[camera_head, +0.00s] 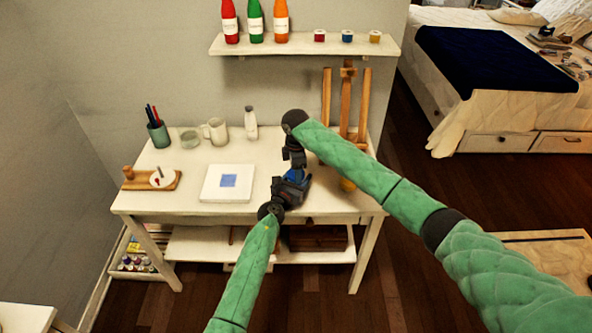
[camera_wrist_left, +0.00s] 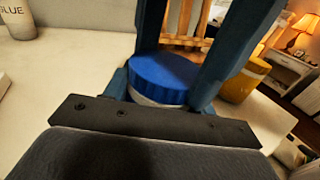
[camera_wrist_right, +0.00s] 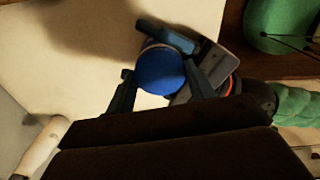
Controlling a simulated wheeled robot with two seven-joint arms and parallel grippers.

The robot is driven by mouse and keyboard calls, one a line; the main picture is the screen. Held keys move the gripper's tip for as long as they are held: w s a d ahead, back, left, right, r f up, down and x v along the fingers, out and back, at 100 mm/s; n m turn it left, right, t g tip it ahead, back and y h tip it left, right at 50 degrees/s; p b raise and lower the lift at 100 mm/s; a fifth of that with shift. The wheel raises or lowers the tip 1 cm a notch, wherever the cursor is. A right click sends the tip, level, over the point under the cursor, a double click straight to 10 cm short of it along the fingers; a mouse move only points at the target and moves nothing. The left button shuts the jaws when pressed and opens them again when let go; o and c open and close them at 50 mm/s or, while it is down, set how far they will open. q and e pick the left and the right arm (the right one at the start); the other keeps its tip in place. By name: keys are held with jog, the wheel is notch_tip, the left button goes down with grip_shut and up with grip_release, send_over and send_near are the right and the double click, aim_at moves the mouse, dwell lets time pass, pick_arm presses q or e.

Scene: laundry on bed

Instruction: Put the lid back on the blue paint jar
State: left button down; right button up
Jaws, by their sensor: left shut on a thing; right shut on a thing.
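The ribbed blue lid (camera_wrist_left: 165,76) sits on or just over the pale jar body (camera_wrist_left: 155,101) in the left wrist view; whether it is fully seated I cannot tell. My left gripper (camera_head: 290,189) comes from the front of the desk and is shut on the jar body. My right gripper (camera_head: 295,170) reaches down from above and is shut on the lid, which shows between its fingers in the right wrist view (camera_wrist_right: 160,72). The two grippers nearly meet over the desk's right half. The fingers hide most of the jar in the head view.
The white desk (camera_head: 225,150) carries a canvas with a blue square (camera_head: 212,184), a glue bottle (camera_head: 251,123), mugs and a pencil cup (camera_head: 158,134). A yellow jar (camera_wrist_left: 240,85) and a wooden easel (camera_head: 346,105) stand close by. A wall shelf (camera_head: 300,46) hangs above.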

jog(key=o, duration=1.1)
jog(key=shift+a, duration=0.1)
jog(key=shift+r, duration=2.3)
jog(key=shift+c, duration=0.5)
